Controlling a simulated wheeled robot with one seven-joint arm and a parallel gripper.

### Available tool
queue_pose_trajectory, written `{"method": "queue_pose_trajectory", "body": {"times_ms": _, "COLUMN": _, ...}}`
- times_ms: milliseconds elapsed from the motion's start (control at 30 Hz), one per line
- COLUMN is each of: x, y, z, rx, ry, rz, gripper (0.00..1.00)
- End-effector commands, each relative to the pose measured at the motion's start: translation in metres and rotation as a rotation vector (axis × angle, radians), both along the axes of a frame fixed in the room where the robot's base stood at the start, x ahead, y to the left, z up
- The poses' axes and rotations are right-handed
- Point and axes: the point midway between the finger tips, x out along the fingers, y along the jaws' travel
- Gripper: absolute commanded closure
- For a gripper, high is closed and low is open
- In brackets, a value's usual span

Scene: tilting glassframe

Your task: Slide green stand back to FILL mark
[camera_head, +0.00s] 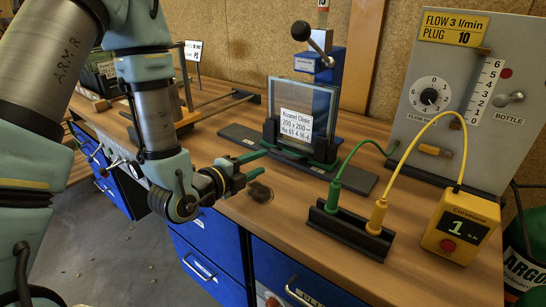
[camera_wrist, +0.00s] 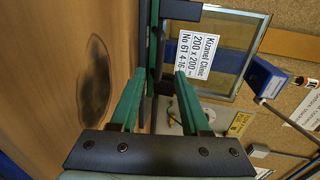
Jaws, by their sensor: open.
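The green stand (camera_head: 322,163) holds an upright glass frame (camera_head: 318,98) with a white label in dark clamps. It sits on a long dark rail (camera_head: 356,178) on the bench. In the wrist view the glass frame (camera_wrist: 238,32) appears turned sideways beyond my fingers, with part of the stand (camera_wrist: 153,45) beside it. My gripper (camera_head: 264,164) is open, its green fingers pointing toward the stand from the left, low over the bench. In the wrist view the space between my fingertips (camera_wrist: 160,73) looks empty. I cannot make out a FILL mark.
A dark block (camera_head: 349,232) with green and yellow cable plugs and a yellow meter (camera_head: 461,226) stand at the right front. A grey flow panel (camera_head: 455,95) stands behind. A blue lever device (camera_head: 321,62) is behind the frame. A dark stain (camera_head: 260,192) marks the bench near my gripper.

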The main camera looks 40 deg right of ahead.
Motion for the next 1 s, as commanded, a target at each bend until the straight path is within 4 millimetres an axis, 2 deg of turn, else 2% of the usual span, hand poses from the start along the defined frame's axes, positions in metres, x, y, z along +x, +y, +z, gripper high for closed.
{"method": "queue_pose_trajectory", "body": {"times_ms": 67, "x": 0.002, "y": -0.005, "z": -0.006, "rx": -0.002, "ry": -0.003, "rz": 0.001, "gripper": 0.54}}
{"method": "queue_pose_trajectory", "body": {"times_ms": 367, "x": 0.006, "y": -0.020, "z": -0.009, "rx": -0.002, "ry": -0.001, "rz": 0.002, "gripper": 0.54}}
{"method": "queue_pose_trajectory", "body": {"times_ms": 467, "x": 0.010, "y": -0.037, "z": -0.005, "rx": 0.000, "ry": 0.003, "rz": 0.002, "gripper": 0.54}}
{"method": "queue_pose_trajectory", "body": {"times_ms": 700, "x": 0.020, "y": -0.074, "z": -0.014, "rx": 0.001, "ry": 0.004, "rz": 0.003, "gripper": 0.54}}
{"method": "queue_pose_trajectory", "body": {"times_ms": 800, "x": 0.023, "y": -0.085, "z": -0.017, "rx": 0.000, "ry": 0.003, "rz": 0.003, "gripper": 0.54}}
{"method": "queue_pose_trajectory", "body": {"times_ms": 1000, "x": 0.026, "y": -0.096, "z": -0.021, "rx": 0.002, "ry": 0.003, "rz": 0.004, "gripper": 0.54}}
